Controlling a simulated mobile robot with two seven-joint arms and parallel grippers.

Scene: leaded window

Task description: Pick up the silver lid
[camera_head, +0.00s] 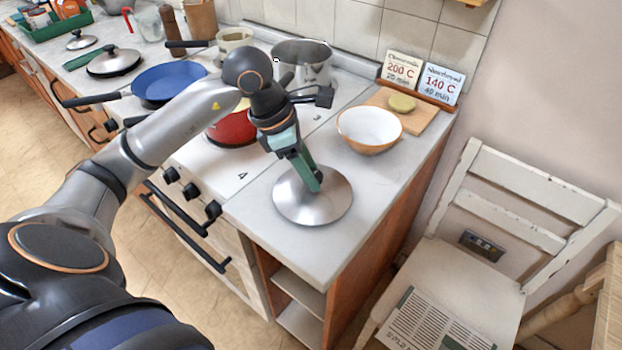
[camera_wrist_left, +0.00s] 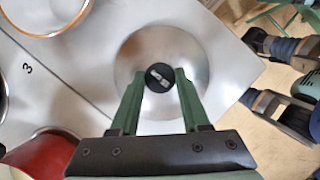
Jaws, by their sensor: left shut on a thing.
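The silver lid (camera_head: 328,205) is a round, shiny disc at the front of the grey worktop, right of the stove. It also shows in the left wrist view (camera_wrist_left: 136,52), with its round black knob (camera_wrist_left: 160,77) at the centre. My left gripper (camera_head: 314,184) points down over the lid's middle. In the left wrist view its green fingers (camera_wrist_left: 158,88) stand on either side of the knob, shut on it. The lid looks flat and at worktop level; any gap below is not clear. The fingers hide the knob in the head view.
A white and orange bowl (camera_head: 369,131) and a wooden board (camera_head: 415,118) stand behind the lid. Left are a red pot (camera_head: 233,130), a steel pot (camera_head: 302,64) and a blue pan (camera_head: 168,84). A white chair (camera_head: 490,258) stands right of the worktop.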

